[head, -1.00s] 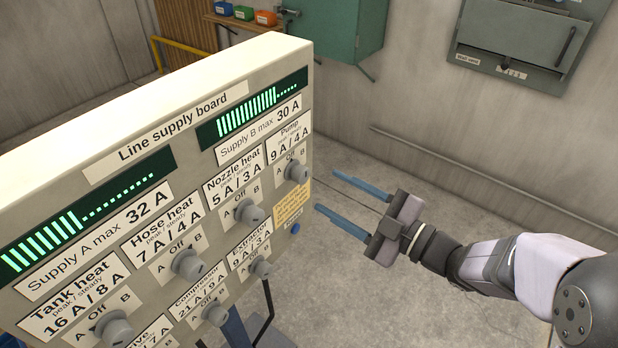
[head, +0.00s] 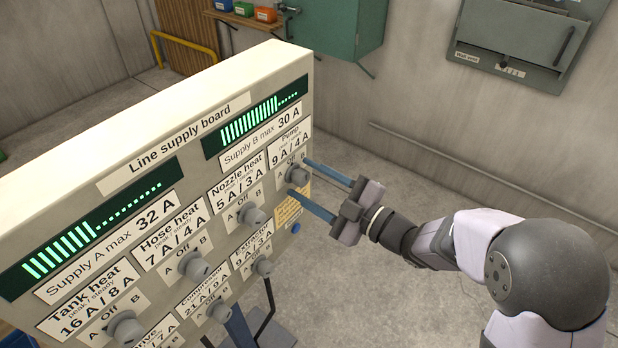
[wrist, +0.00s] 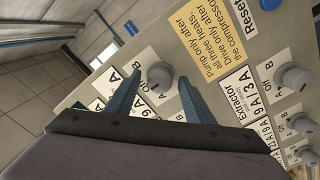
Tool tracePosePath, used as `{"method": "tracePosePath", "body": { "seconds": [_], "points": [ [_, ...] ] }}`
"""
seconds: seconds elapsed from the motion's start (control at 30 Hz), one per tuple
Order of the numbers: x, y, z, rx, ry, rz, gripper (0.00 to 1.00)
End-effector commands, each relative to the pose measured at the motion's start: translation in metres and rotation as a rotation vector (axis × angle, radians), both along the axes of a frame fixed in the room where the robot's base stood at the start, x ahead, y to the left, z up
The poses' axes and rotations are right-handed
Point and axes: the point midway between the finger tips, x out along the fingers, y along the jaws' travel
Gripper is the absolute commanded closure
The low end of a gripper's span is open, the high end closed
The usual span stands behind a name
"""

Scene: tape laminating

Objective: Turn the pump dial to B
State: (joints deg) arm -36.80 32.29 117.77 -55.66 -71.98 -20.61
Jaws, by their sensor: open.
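The pump dial (head: 297,173) is a grey knob at the upper right of the line supply board, under the label "Pump 9 A / 4 A". Its plate carries A, Off and B; I cannot tell its pointer's setting. In the wrist view the same pump dial (wrist: 160,76) shows between and just beyond my blue fingertips. My gripper (head: 299,177) is open, with one finger on each side of the dial and a gap showing beside it in the wrist view (wrist: 157,84). Whether a finger touches the knob I cannot tell.
The nozzle heat dial (head: 251,216) is left of the pump dial and the extractor dial (head: 262,266) is below. A yellow note (head: 291,205) and a blue reset button (head: 295,229) sit under the pump dial. The floor right of the board is clear.

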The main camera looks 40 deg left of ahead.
Motion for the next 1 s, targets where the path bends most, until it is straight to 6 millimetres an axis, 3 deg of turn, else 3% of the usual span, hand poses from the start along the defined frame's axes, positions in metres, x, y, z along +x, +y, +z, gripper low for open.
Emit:
{"method": "tracePosePath", "body": {
  "seconds": [0.23, 0.4, 0.77, 1.0],
  "points": [
    [0.0003, 0.0004, -0.0001, 0.001, 0.0, -0.001, 0.54],
    [0.0004, 0.0002, -0.0001, 0.001, 0.0, -0.001, 0.93],
    [0.0004, 0.0001, 0.0002, 0.0, 0.037, -0.001, 0.93],
    [0.0004, 0.0002, 0.0006, 0.0, 0.164, -0.001, 0.93]
  ]
}}
